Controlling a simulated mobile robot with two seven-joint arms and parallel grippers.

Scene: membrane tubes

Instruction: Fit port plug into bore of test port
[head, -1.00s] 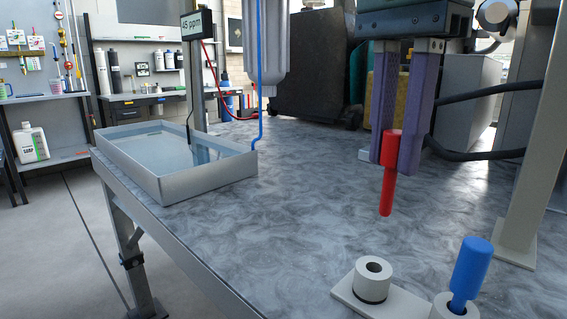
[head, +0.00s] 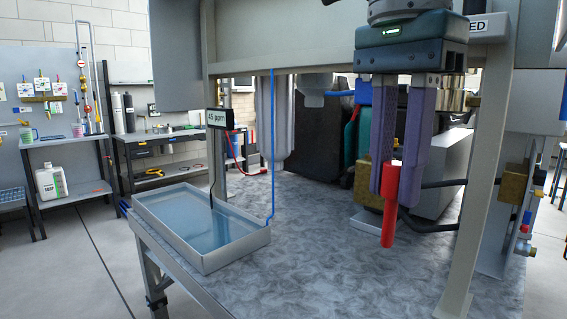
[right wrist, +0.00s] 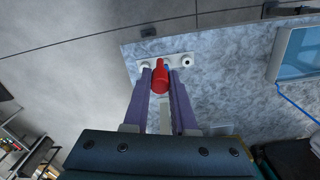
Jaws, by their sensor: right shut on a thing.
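The red port plug (head: 388,224) hangs upright between the fingertips of my right gripper (head: 392,198), which is shut on it, above the bench in the head view. In the right wrist view, the red plug (right wrist: 160,78) sits between the fingers (right wrist: 161,82). Beyond it lies a white plate with round white ports. The right port (right wrist: 186,61) shows a dark open bore. A sliver of blue shows beside the red plug; the plug and fingers hide the middle of the plate. The ports are out of the head view now. My left gripper is not in view.
A shallow water tray (head: 207,262) stands at the bench's left side, with a 45 ppm display (head: 218,118) above it. A grey frame post (head: 480,190) rises close right of my right gripper. The bench between tray and plug is clear.

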